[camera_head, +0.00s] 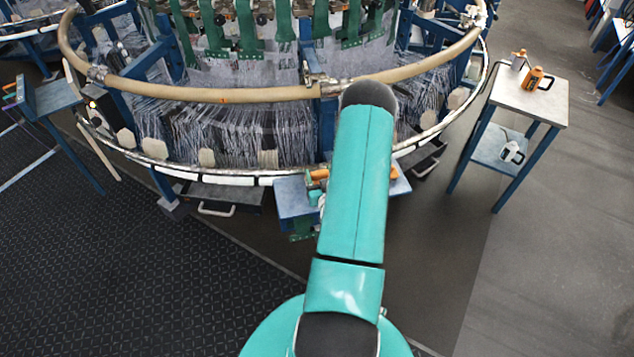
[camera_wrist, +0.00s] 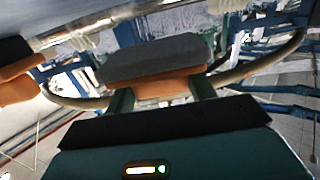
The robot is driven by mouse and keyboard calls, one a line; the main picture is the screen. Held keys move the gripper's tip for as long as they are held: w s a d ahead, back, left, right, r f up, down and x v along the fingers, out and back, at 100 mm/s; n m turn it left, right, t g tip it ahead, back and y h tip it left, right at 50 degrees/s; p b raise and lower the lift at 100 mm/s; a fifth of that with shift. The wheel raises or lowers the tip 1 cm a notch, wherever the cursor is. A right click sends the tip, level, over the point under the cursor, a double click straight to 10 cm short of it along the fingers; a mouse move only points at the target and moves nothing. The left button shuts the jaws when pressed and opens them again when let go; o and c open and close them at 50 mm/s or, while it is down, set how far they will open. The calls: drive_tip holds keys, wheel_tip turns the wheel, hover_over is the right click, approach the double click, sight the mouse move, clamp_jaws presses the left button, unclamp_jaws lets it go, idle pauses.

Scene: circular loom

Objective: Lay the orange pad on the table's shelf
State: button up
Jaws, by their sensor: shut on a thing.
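In the wrist view my gripper (camera_wrist: 160,92) is shut on a pad (camera_wrist: 165,88), with a dark finger on each side. The pad's orange part shows between the fingers, with a grey block-like face (camera_wrist: 152,58) above it. In the head view my teal arm hides most of the gripper and the pad. A small table (camera_head: 532,103) with blue legs stands at the right, and its lower shelf (camera_head: 484,151) is below the top. A low blue-grey table (camera_head: 293,205) stands in front of the loom, partly behind my arm.
The circular loom (camera_head: 200,93) with its hose ring fills the back. An orange container (camera_head: 538,79) stands on the right table's top, and a white object (camera_head: 512,152) sits on its shelf. An orange object (camera_wrist: 20,82) is at the wrist view's left.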

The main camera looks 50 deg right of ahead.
sight(317, 182)
drive_tip(key=shift+w+f, duration=0.25)
drive_tip(key=shift+f, duration=0.05)
drive_tip(key=shift+w+a+f, duration=0.1)
drive_tip(key=shift+w+f, duration=0.05)
drive_tip(key=shift+f, duration=0.75)
drive_tip(key=shift+w+f, duration=0.1)
drive_tip(key=shift+f, duration=0.8)
drive_tip(key=shift+f, duration=0.1)
drive_tip(key=o, duration=1.1)
drive_tip(key=v, duration=1.2)
